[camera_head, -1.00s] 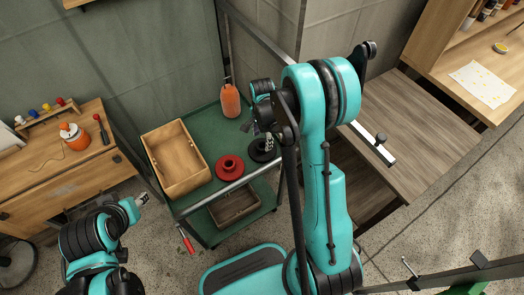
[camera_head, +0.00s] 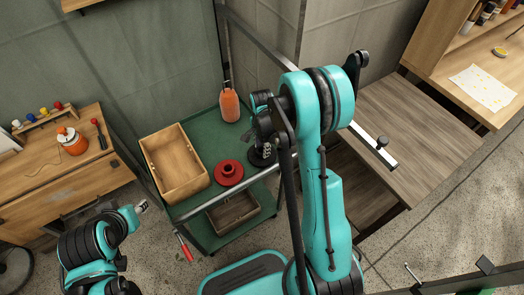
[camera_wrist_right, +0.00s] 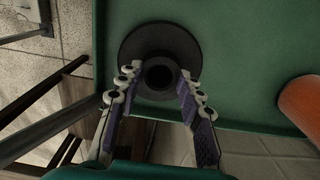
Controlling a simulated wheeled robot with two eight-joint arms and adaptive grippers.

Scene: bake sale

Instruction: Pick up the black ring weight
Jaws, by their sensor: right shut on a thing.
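The black ring weight (camera_head: 259,157) is on the green cart top, right of the red ring weight (camera_head: 229,173); my right gripper partly hides it in the head view. In the right wrist view the black ring weight (camera_wrist_right: 133,43) shows a wide flange and a raised collar with a hole. My right gripper (camera_head: 266,147) reaches down over it, its two fingers on either side of the collar, shut on it. It also shows in the right wrist view (camera_wrist_right: 158,82). My left gripper (camera_head: 143,206) is at the lower left, away from the cart; its finger opening is too small to tell.
The green cart (camera_head: 207,132) also carries a wooden box (camera_head: 151,158) at the left and an orange bottle (camera_head: 229,104) at the back. The bottle also shows at the right edge of the wrist view (camera_wrist_right: 302,103). A cart rail (camera_head: 225,190) runs along the front.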

